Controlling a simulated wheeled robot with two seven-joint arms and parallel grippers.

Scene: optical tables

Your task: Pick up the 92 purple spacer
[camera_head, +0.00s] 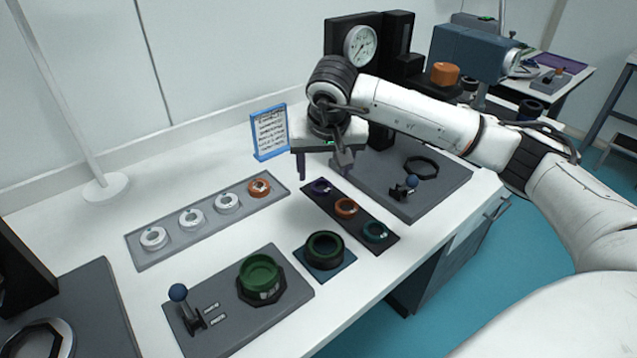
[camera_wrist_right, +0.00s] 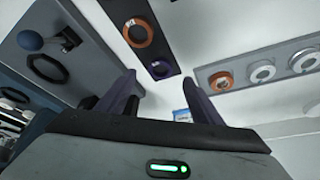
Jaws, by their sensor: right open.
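The purple spacer (camera_head: 320,187) is a small dark ring at the far end of the black tray (camera_head: 349,220). In the right wrist view the purple spacer (camera_wrist_right: 160,68) lies just beyond the fingertips, about midway between them. My right gripper (camera_head: 322,170) is open, pointing down, apart from the spacer and above the far end of the tray. Its two dark fingers also show in the right wrist view (camera_wrist_right: 157,84), with nothing between them. My left gripper is out of view.
An orange ring (camera_head: 346,207) and a teal ring (camera_head: 375,231) share the black tray. A grey tray (camera_head: 170,222) with white and orange rings lies to the left. A blue-framed sign (camera_head: 269,133) stands behind. A grey plate (camera_head: 440,187) with a blue-knobbed clamp (camera_head: 408,186) is to the right.

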